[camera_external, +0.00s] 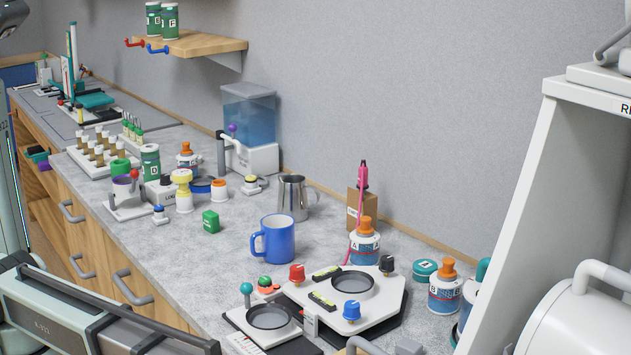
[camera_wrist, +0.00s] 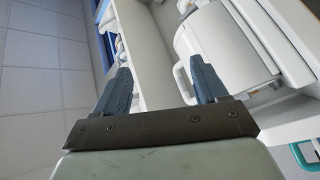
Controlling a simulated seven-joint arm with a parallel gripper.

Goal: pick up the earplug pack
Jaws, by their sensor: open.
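No pack in view carries a readable earplug label. A small green box (camera_external: 211,221) on the grey counter is the closest match, but I cannot tell for sure that it is the earplug pack. It stands upright, left of the blue mug (camera_external: 278,238), with clear counter around it. My gripper (camera_wrist: 160,82) shows in the wrist view with its two dark fingers spread apart and nothing between them. It is away from the green box, which does not show in the wrist view. I cannot make out my gripper in the external view.
A steel pitcher (camera_external: 293,197) stands behind the mug. A white plate with knobs (camera_external: 372,290) lies at the front right. Bottles, a vial rack (camera_external: 98,155) and a water tank (camera_external: 249,117) crowd the left and back. A white frame (camera_external: 540,150) rises at right.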

